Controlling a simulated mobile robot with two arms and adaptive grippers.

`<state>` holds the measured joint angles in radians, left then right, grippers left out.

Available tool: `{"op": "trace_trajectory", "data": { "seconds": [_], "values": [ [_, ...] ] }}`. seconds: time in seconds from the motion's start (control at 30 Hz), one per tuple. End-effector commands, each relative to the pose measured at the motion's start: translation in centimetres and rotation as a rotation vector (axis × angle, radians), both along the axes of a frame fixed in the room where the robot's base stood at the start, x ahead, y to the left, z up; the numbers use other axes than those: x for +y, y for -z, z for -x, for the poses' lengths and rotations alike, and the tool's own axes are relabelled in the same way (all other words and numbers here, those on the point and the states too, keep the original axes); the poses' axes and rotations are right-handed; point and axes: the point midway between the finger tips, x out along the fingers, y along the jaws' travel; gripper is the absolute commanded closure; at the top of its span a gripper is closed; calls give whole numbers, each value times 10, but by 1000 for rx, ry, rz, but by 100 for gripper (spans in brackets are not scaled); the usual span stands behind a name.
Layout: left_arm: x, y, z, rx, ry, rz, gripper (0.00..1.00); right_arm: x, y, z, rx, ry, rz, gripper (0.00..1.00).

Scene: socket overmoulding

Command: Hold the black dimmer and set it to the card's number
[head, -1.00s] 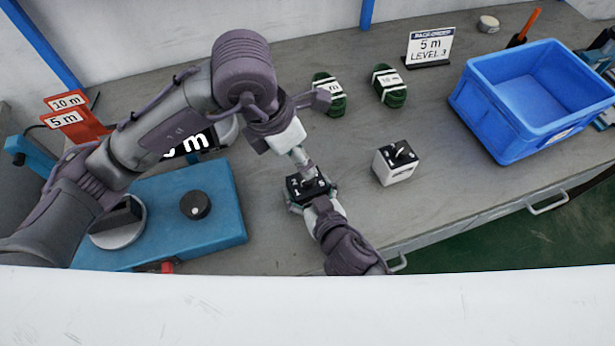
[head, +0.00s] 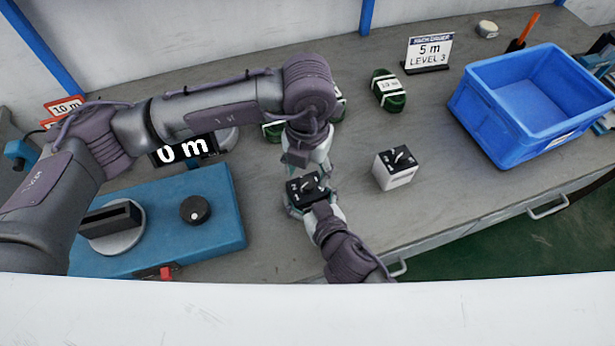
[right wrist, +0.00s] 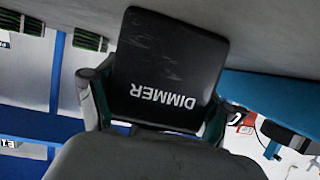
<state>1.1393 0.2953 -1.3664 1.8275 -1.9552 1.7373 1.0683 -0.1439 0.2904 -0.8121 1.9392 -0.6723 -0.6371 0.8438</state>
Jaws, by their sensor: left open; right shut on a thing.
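The black dimmer (head: 304,188) is on the bench near its front edge, with a knob and markings on its top. My right gripper (head: 309,202) is shut on it from the front. In the right wrist view the dimmer's face (right wrist: 168,70) reads DIMMER, upside down, between the two fingers. My left gripper (head: 310,168) is open just behind and above the dimmer, apart from the knob as far as I can tell. The card (head: 430,49) stands at the back and reads 5 m, LEVEL 3. The knob's exact setting is too small to read.
A white dimmer-like box (head: 397,172) stands right of the black one. A blue crate (head: 482,112) is at the right. A green coil (head: 388,92) lies behind; others are partly hidden by my left arm. A blue machine (head: 222,220) with a 0 m display (head: 184,150) fills the left.

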Motion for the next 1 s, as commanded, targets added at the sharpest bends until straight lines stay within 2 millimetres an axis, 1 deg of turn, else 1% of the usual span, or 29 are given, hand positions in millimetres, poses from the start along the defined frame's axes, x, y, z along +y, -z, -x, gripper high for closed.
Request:
{"op": "trace_trajectory", "data": {
  "seconds": [0.03,0.1,0.23,0.37,0.6,0.67,0.9,0.97,1.0],
  "values": [
    [0,10,1,3,0,0,40,0,1,1,2,0,1,58],
    [0,19,1,2,0,0,40,0,1,1,2,0,1,58],
    [0,32,0,1,0,0,40,0,1,1,2,0,1,58],
    [0,37,0,0,1,1,40,0,1,1,3,-1,1,58],
    [0,38,0,-1,1,1,40,0,1,1,3,-1,1,58],
    [0,38,0,-1,1,1,48,0,1,1,3,-1,1,58],
    [0,38,0,-1,1,1,88,0,1,1,3,-1,1,58],
    [0,38,0,-1,1,1,98,0,1,1,3,-1,1,58],
    [0,38,0,-1,1,1,100,0,1,1,3,-1,1,58]
  ]
}}
